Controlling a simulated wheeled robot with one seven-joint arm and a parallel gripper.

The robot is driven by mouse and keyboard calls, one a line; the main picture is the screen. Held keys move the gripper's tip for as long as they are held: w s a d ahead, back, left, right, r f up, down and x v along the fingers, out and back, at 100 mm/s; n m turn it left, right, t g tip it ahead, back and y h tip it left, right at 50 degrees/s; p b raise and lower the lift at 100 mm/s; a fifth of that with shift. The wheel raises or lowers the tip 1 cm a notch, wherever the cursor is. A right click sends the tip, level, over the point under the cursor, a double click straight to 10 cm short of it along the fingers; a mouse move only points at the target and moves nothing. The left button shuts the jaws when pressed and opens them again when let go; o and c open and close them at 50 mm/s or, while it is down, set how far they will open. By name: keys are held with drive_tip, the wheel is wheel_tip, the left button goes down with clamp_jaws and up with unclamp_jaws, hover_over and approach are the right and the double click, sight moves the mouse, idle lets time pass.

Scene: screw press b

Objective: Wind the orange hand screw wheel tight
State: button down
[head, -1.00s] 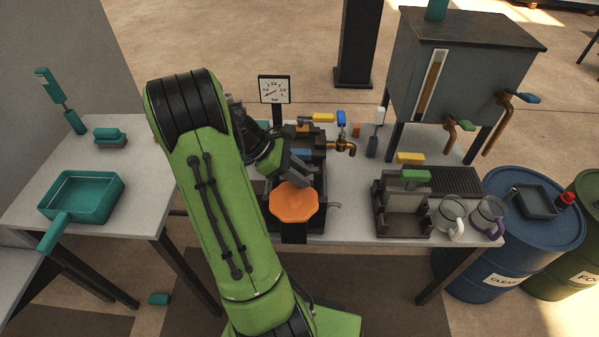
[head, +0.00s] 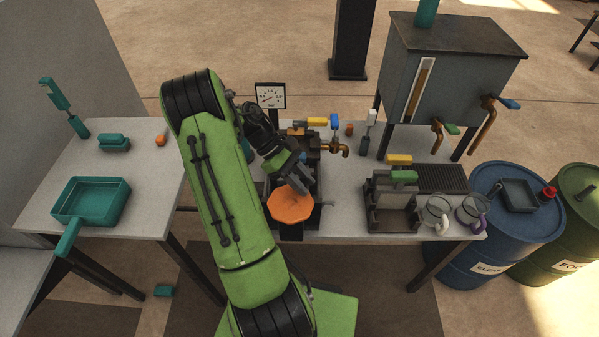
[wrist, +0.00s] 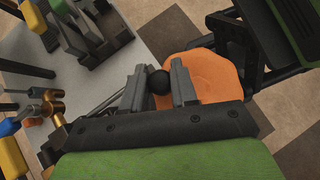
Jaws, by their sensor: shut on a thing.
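The orange hand screw wheel (head: 289,207) faces up at the front edge of the middle table, on the dark press. It also shows in the wrist view (wrist: 207,72), to the right of and below my fingers. My gripper (head: 303,187) is over the wheel's back part. In the wrist view my two grey fingers (wrist: 159,84) are closed around a round black knob (wrist: 159,81) at the wheel's edge. In the head view the knob is hidden by my gripper, and part of the press is covered by my arm.
A pressure gauge (head: 270,96) stands behind the press. A brass tap (head: 335,147) is to the right of it. A dark fixture with a green handle (head: 404,176) and two mugs (head: 436,214) stand farther right. A teal pan (head: 92,201) lies on the left table.

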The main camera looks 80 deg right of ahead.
drive_tip(key=shift+s+r+m+y+p, duration=0.1)
drive_tip(key=shift+s+m+y+p, duration=0.15)
drive_tip(key=shift+m+y, duration=0.2)
drive_tip(key=shift+a, duration=0.1)
drive_tip(key=c, duration=0.9)
unclamp_jaws()
drive_tip(key=shift+w, duration=0.1)
drive_tip(key=p+v, duration=0.5)
drive_tip(key=v, duration=1)
drive_tip(key=shift+r, duration=0.4)
